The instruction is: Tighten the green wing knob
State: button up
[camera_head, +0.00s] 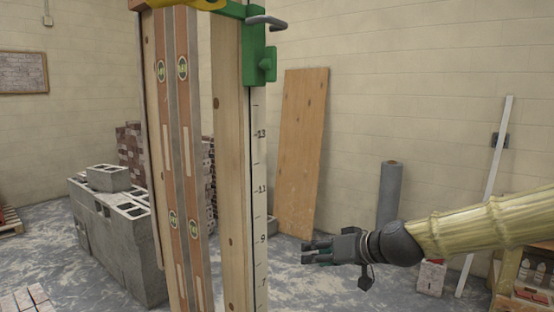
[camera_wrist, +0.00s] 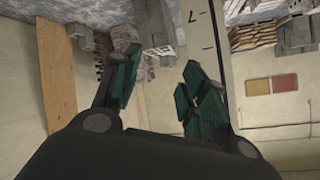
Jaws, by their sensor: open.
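The green wing knob (camera_head: 268,65) sticks out to the right from a green clamp block (camera_head: 252,50) near the top of the numbered white staff (camera_head: 258,170) in the head view. My gripper (camera_head: 304,252) is right of the staff and well below the knob, near the height of the 7 and 9 marks. It points left and touches nothing that I can see. In the wrist view my gripper (camera_wrist: 160,72) has its two dark green finger pads apart with nothing between them. The staff (camera_wrist: 222,60) passes behind the right finger there. The knob is not in the wrist view.
Wooden posts with spirit levels (camera_head: 183,150) stand left of the staff. A grey metal bar (camera_head: 265,21) juts out above the knob. Concrete blocks (camera_head: 125,230), a leaning board (camera_head: 301,150) and a grey roll (camera_head: 389,195) are farther back. Space right of the knob is clear.

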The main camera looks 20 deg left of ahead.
notch_tip(320, 180, up, 26)
jog(key=s+n+y, duration=0.2)
jog(key=n+y, duration=0.1)
jog(key=n, duration=0.1)
jog(key=n+y, duration=0.3)
jog(key=n, duration=0.1)
send_near(276, 49)
jog(key=p+x, duration=0.4)
jog(key=x, duration=0.6)
jog(key=shift+d, duration=0.1)
grip_shut()
